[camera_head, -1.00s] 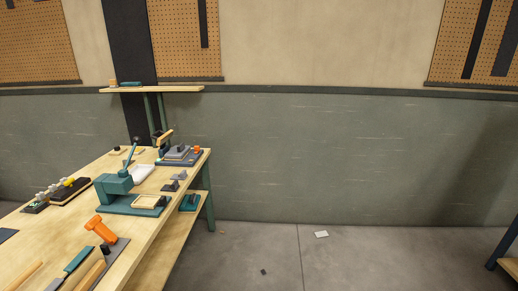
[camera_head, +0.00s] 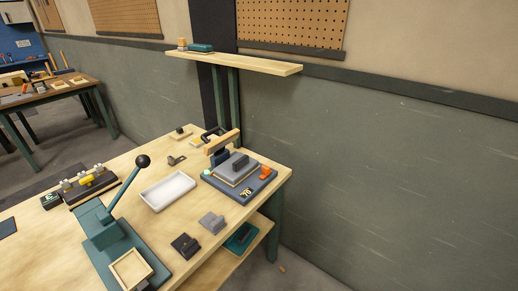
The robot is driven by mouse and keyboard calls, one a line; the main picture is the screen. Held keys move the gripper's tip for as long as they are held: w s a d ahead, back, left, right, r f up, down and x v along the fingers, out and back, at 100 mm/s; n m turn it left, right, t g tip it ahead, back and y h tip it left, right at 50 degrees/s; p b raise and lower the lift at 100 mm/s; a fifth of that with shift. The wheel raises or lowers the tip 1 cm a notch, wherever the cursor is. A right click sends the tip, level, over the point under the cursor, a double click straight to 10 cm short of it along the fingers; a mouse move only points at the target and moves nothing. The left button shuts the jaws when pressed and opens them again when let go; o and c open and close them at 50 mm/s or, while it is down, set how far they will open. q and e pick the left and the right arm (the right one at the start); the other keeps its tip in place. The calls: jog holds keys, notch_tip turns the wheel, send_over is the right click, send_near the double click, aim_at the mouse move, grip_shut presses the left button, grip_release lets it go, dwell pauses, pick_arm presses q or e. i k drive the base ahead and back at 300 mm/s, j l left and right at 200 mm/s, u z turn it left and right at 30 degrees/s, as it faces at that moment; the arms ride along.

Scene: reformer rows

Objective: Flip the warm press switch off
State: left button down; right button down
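The warm press appears to be the blue-grey machine (camera_head: 222,188) near the right end of the workbench. It has a grey plate with a dark block on top and a wooden-handled arm (camera_head: 222,142) raised behind. An orange part (camera_head: 266,172), which looks like its switch, sits at the base's right side. I cannot tell which way it is set. A "70" label (camera_head: 246,191) is on the front, and a small pale green light (camera_head: 207,172) is at the left corner. Neither of my grippers is in view.
A teal lever press (camera_head: 103,232) with a black ball knob stands front left of the machine on the wooden bench (camera_head: 60,250). A shelf (camera_head: 240,62) hangs above. Open floor is right of the bench.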

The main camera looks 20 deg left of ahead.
aim_at(267, 171)
jog(key=i+u, duration=0.7)
jog(key=i+l+u, duration=0.15)
jog(key=i+u, duration=0.2)
